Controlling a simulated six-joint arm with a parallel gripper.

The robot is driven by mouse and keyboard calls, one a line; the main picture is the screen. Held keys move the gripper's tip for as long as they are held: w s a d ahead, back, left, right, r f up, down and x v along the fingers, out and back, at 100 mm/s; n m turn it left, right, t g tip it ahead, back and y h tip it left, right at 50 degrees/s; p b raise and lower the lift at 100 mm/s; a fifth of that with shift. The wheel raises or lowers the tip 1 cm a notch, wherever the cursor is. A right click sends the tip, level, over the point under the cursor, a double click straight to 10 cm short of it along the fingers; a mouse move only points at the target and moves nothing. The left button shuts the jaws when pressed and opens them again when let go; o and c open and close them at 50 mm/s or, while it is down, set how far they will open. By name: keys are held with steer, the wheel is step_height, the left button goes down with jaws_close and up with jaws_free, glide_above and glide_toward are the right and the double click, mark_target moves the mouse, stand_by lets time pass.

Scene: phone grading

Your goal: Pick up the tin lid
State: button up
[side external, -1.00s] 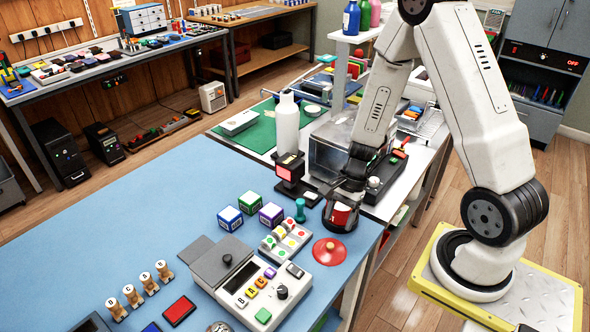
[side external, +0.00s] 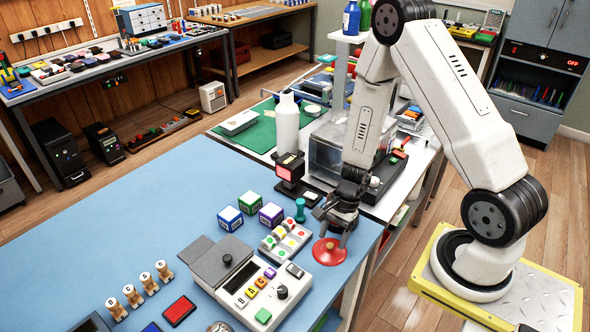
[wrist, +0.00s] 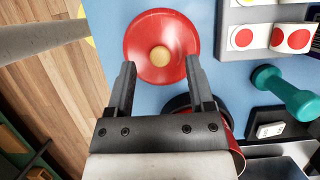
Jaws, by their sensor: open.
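The tin lid (side external: 329,251) is a red disc with a small tan knob, lying on the blue table near its right edge. In the wrist view the lid (wrist: 161,24) shows just beyond my fingertips, with its knob roughly midway between them. My gripper (side external: 338,233) is open and empty, above the lid on its far side. In the wrist view the fingers of my gripper (wrist: 161,72) are spread apart. A red tin (wrist: 238,155) with a dark rim is partly hidden under my gripper.
A grey device with coloured keys (side external: 240,280) lies nearer the camera. The blue table (side external: 150,220) has clear room at left.

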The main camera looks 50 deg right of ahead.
steer(key=shift+x, duration=0.95)
jaws_close()
